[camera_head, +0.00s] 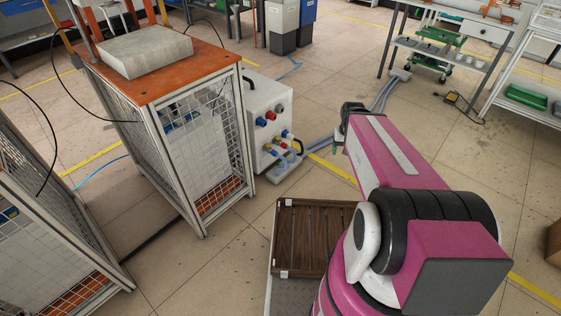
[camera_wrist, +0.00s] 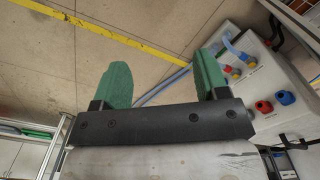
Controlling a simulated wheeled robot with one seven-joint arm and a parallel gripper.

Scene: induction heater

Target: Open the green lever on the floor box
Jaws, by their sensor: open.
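The white floor box (camera_head: 257,112) stands on the floor beside the orange-topped mesh cage, with red, blue and yellow fittings on its face. The box also shows at the right of the wrist view (camera_wrist: 262,78). I cannot make out the green lever clearly in either view. My gripper (camera_head: 341,138) is to the right of the box and apart from it, partly hidden behind my pink arm in the head view. In the wrist view my gripper (camera_wrist: 161,68) has its two green fingers spread wide, with nothing between them.
The mesh cage (camera_head: 205,150) with a grey slab (camera_head: 145,52) on its orange top stands left of the box. Blue hoses (camera_head: 320,139) run along the floor behind my gripper. A wheeled table (camera_head: 455,45) is at the back right. Open floor lies right of my arm.

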